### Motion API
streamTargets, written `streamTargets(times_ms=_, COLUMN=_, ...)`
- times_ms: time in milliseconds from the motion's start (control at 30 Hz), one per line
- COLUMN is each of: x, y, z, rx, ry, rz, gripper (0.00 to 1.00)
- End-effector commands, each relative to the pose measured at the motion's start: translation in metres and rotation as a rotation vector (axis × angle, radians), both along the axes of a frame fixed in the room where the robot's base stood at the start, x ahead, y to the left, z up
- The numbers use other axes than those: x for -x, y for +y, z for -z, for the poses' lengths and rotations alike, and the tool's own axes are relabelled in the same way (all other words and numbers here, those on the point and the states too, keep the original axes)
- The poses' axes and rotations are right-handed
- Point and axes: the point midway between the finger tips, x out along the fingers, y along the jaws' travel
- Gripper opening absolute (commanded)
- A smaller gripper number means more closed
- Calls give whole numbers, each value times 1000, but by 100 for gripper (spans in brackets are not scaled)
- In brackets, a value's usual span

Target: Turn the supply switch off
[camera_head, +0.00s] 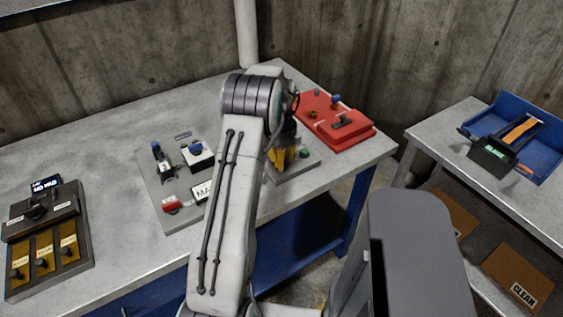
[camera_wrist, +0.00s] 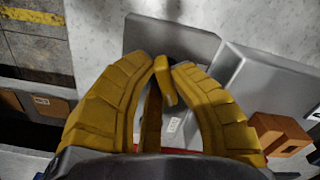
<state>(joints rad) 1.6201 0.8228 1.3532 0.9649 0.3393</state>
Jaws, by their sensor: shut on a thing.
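My gripper (camera_wrist: 164,78) has yellow fingers, closed together at their tips around a small yellow piece, which seems to be the handle of the supply switch (camera_wrist: 168,92). The fingers and the dark gap between them hide most of it. A green button (camera_head: 304,153) shows beside the fingers.
A red panel (camera_head: 360,138) lies behind and right of my gripper. A grey panel (camera_head: 180,217) with a red switch and blue knobs is to the left. A dark control box (camera_head: 75,270) sits at far left. A blue tray (camera_head: 545,165) stands on the right table.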

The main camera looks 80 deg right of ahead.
Motion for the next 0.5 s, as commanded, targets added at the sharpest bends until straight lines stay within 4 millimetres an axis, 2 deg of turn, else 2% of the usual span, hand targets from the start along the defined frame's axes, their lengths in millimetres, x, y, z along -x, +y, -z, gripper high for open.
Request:
streamTargets(times_ms=200, x=-1, y=1, z=2, rx=-2, ry=0, rz=189, gripper=0)
streamTargets(times_ms=500, x=-3, y=1, z=2, rx=-4, ry=0, rz=385, gripper=0)
